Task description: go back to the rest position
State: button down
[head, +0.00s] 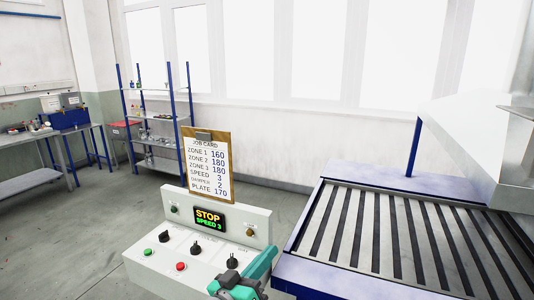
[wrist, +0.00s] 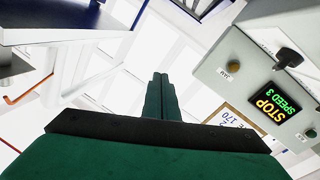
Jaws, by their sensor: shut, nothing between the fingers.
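My gripper (wrist: 160,80) points up the middle of the wrist view with its two green fingers pressed together and nothing between them. In the head view a green and grey part of my arm (head: 240,284) shows at the bottom, in front of the right end of the control panel (head: 150,264). The panel has black knobs, a green button (head: 149,252) and a red button (head: 181,267). Its display (head: 209,219) reads STOP, SPEED 3, and it also shows in the wrist view (wrist: 273,107). My arm hides part of the panel's front right.
A job card (head: 208,168) stands on a clipboard behind the panel. A slatted conveyor bed (head: 300,262) with a blue frame lies to the right, under a pale hood (head: 465,130). A blue-posted shelf (head: 154,140) and workbenches (head: 30,136) stand at back left. The floor at left is clear.

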jog(key=s+d+f+n+t+y, duration=0.1)
jog(key=s+f+n+y, duration=0.35)
jog(key=s+f, duration=0.6)
jog(key=s+d+f+n+t+y, duration=0.15)
jog(key=s+f+n+y, duration=0.4)
jog(key=f, duration=0.85)
jog(key=s+a+f+m+g, duration=0.1)
jog(key=s+m, duration=0.3)
jog(key=s, duration=0.9)
jog(key=s+a+f+m+g, duration=0.1)
jog(key=s+f+m, duration=0.2)
jog(key=s, duration=1)
jog(key=shift+s+a+m+g, duration=0.25)
jog(key=shift+s+m+g, duration=0.1)
jog(key=shift+m, duration=0.35)
jog(key=shift+w+d, duration=0.1)
